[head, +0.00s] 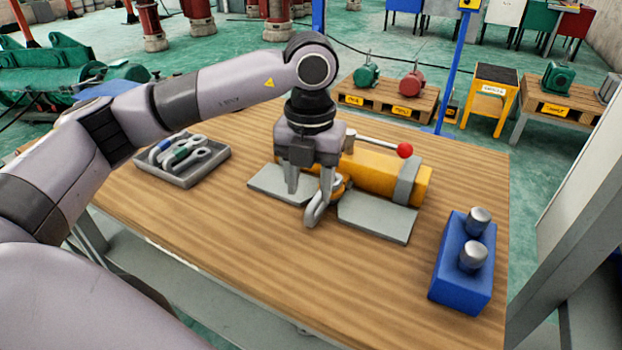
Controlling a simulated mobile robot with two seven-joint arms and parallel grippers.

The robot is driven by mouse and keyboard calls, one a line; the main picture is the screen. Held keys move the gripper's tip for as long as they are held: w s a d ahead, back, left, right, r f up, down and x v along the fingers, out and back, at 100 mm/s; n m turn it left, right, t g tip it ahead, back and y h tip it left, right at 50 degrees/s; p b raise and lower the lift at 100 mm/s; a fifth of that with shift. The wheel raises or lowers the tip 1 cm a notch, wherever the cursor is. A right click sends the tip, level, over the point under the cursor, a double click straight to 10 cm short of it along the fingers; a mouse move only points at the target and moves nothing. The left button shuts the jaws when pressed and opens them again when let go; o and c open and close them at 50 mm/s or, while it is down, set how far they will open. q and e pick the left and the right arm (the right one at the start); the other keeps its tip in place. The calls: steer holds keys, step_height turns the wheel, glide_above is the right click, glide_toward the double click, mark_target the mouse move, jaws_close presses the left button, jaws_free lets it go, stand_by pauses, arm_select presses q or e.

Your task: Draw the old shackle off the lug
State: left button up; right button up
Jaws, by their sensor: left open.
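The old shackle (318,208), a grey metal loop, hangs at the near end of the yellow hoist body (373,172) on the wooden table. The lug is mostly hidden behind my gripper; a small yellow part (341,187) shows beside the shackle. My left gripper (308,192) points down over the shackle with its fingers apart. One finger stands left of the shackle and the other is close by its upper part; I cannot tell whether it touches. My right gripper is not in view.
A grey tray (183,178) with several shackles stands at the left. A blue block (462,270) with two metal pins stands at the right. A lever with a red knob (404,150) sticks out behind the hoist body. Grey plates (377,222) flank the shackle. The table's front is clear.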

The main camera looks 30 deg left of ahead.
mark_target(309, 211)
arm_select(q)
steer(key=shift+f, duration=3.6)
jaws_close()
